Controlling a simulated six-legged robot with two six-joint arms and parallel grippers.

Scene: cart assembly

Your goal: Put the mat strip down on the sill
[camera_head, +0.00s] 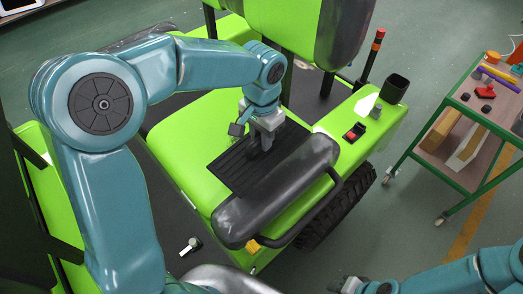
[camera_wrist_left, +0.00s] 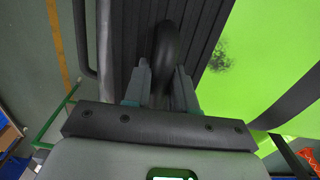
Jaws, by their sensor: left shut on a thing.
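The mat strip (camera_head: 235,168) is a black ribbed panel over the green sill (camera_head: 190,160), beside a dark rounded pad. My left gripper (camera_head: 264,143) is above the mat, pointing down. In the left wrist view the ribbed mat (camera_wrist_left: 207,25) fills the upper middle, and a dark rounded grip (camera_wrist_left: 166,50) stands between the fingers of my left gripper (camera_wrist_left: 162,88), which is shut on it. I cannot tell whether the mat touches the green surface or hangs just above it. My right gripper (camera_head: 352,286) is partly in view at the bottom edge; its jaws are unclear.
The dark pad (camera_head: 275,195) and a black rail (camera_head: 325,205) border the mat. A control panel (camera_head: 355,132) and black cup (camera_head: 395,88) are to the right. A green-framed trolley (camera_head: 440,135) with tools stands farther right. A dark smudge (camera_wrist_left: 220,55) marks the green surface.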

